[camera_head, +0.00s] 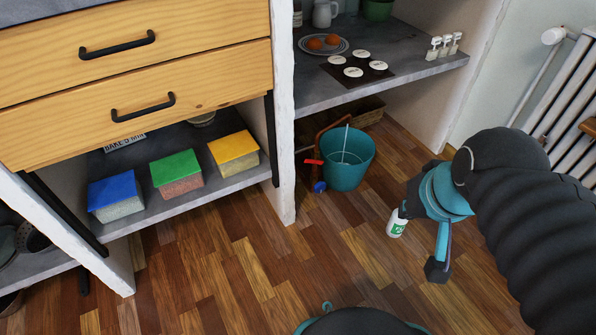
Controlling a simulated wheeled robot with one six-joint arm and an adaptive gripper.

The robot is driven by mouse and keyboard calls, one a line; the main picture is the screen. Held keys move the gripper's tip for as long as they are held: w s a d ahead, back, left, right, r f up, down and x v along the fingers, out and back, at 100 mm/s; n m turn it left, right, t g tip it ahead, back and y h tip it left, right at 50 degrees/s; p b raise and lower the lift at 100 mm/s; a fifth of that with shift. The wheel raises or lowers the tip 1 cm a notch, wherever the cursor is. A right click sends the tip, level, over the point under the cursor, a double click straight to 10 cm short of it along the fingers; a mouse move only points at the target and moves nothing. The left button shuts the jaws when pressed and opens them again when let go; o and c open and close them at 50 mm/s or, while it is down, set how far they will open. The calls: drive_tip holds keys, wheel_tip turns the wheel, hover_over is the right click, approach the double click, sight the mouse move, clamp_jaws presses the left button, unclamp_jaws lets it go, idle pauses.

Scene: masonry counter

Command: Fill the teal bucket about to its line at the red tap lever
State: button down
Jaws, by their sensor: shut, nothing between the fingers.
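The teal bucket (346,174) stands upright on the wooden floor, below the stone shelf and right of the white post. A thin pale streak (345,143) reaches down into it and looks like running water. The level and the fill line are too small to make out. The red tap lever (313,161) is just left of the bucket, with a blue lever (319,187) below it. My gripper (437,268) is at the right, low over the floor, shut and empty, well apart from the bucket and the red lever.
A white bottle with a green label (396,226) is close left of my gripper. Blue, green and yellow-lidded boxes (177,175) stand on the low left shelf. A radiator (560,90) is at the right. Floor between bucket and gripper is mostly clear.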

sight(314, 161)
drive_tip(key=w+a+f+m+g+y, duration=0.2)
drive_tip(key=w+a+f+m+y, duration=0.45)
drive_tip(key=a, duration=0.25)
drive_tip(key=w+a+f+m+g+y, duration=0.2)
drive_tip(key=w+a+f+m+y, duration=0.3)
drive_tip(key=w+a+m, duration=0.35)
drive_tip(key=w+d+f+m+t+h, duration=0.1)
drive_tip(key=w+d+f+m+t, duration=0.1)
drive_tip(key=w+f+m+t, duration=0.6)
drive_tip(key=w+d+f+m+t+h, duration=0.1)
drive_tip(key=w+d+f+m, duration=0.2)
drive_tip(key=w+f+m, duration=0.65)
drive_tip(key=w+a+f+b, duration=0.2)
drive_tip(key=w+a+f, duration=0.2)
drive_tip(key=a+f, duration=0.35)
drive_tip(key=shift+m, duration=0.45)
drive_tip(key=shift+w+d+r, duration=0.3)
drive_tip(key=shift+d+r, duration=0.3)
drive_tip(key=shift+r, duration=0.25)
drive_tip(key=shift+w+d+r, duration=0.3)
drive_tip(key=shift+d+r, duration=0.3)
drive_tip(key=shift+r, duration=0.25)
